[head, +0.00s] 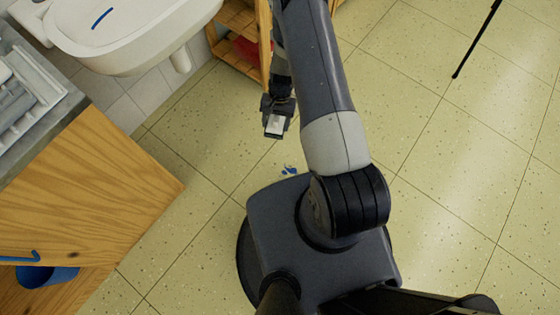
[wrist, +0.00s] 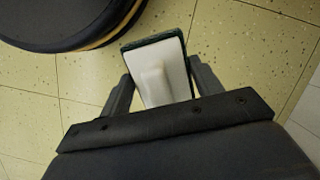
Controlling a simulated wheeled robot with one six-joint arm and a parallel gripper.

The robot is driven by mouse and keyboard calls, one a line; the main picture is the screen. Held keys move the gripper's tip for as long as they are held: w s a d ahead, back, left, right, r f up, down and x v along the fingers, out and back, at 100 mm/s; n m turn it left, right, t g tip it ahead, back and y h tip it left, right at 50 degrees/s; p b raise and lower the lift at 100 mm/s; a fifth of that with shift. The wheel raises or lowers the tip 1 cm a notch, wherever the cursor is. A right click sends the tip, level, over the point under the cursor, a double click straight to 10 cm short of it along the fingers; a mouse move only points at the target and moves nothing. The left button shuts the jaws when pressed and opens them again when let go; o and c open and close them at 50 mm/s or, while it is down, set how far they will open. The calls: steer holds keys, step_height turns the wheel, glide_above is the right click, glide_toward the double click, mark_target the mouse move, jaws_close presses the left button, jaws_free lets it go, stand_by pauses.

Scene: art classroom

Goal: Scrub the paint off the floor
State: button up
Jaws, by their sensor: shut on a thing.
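My gripper (head: 277,113) is shut on a scrub pad (head: 273,126) with a white handle side. In the wrist view the pad (wrist: 160,72) shows its white face and a dark green edge, held between the two fingers. The pad appears to be above the floor; I cannot tell how far. A small blue paint spot (head: 290,170) lies on the yellowish speckled tile floor (head: 440,140), between the pad and my base in the head view. The paint does not show in the wrist view.
A white sink (head: 130,35) with a blue mark in it is at the upper left. A wooden cabinet (head: 90,180) stands at the left, with a blue container (head: 45,276) beside it. A wooden shelf (head: 236,55) is at the top. A thin black leg (head: 475,45) stands at upper right. The right floor is clear.

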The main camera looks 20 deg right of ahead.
step_height(320, 180, down, 35)
steer(key=s+m+t+h+b, duration=0.1)
steer(key=m+b, duration=0.7)
steer(key=b, duration=1.3)
steer(key=shift+s+d+r+t+b, duration=0.25)
steer(key=shift+s+d+t, duration=0.2)
steer(key=shift+t, duration=0.25)
